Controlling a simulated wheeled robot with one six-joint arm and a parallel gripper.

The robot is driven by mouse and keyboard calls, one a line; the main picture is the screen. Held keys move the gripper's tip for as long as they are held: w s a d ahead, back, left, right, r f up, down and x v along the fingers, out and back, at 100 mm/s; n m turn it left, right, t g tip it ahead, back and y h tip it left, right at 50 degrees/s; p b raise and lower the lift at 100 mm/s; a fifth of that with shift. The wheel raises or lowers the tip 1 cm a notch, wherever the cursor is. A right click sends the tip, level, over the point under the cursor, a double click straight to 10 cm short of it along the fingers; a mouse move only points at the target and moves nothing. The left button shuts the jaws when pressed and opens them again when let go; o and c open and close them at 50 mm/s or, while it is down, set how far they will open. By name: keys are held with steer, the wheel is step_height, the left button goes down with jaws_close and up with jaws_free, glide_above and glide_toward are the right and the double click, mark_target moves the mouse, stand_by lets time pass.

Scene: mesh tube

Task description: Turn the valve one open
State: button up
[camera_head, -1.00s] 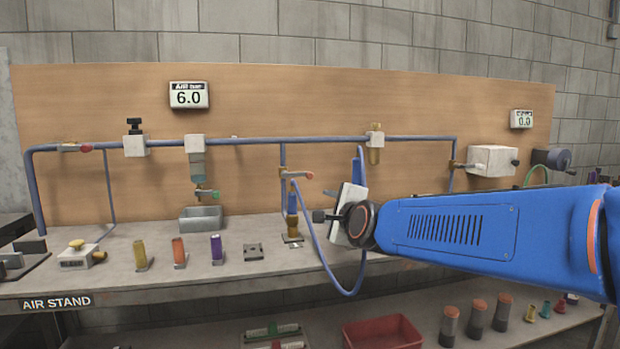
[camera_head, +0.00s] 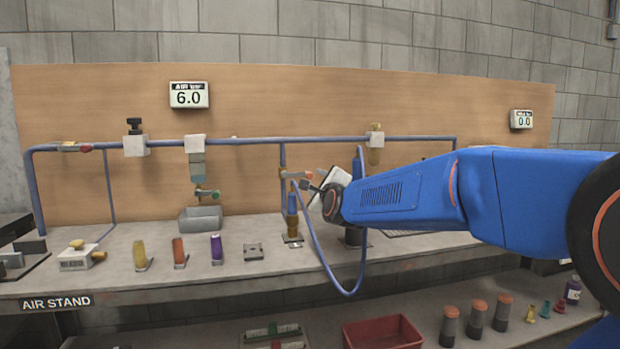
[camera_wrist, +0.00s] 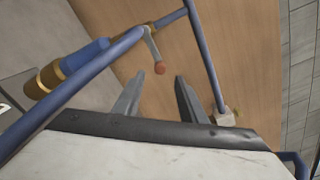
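A valve with a grey lever and a red-orange knob (camera_head: 308,175) sits on the drop pipe at the middle of the board. My gripper (camera_head: 308,187) is beside this knob in the head view. Contact cannot be told. Another valve with a red handle (camera_head: 86,148) is on the pipe at the far left. No label shows which valve is number one.
A blue hose (camera_head: 330,270) loops below my gripper, and a blue pipe (camera_wrist: 80,90) crosses close by in the wrist view. The left display (camera_head: 188,95) reads 6.0. Small coloured parts, such as a purple one (camera_head: 216,248), stand on the bench (camera_head: 110,285).

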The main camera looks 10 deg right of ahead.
mark_target(311, 177)
steer(key=w, duration=0.8)
steer(key=shift+w, duration=0.15)
steer(key=shift+c, duration=0.7)
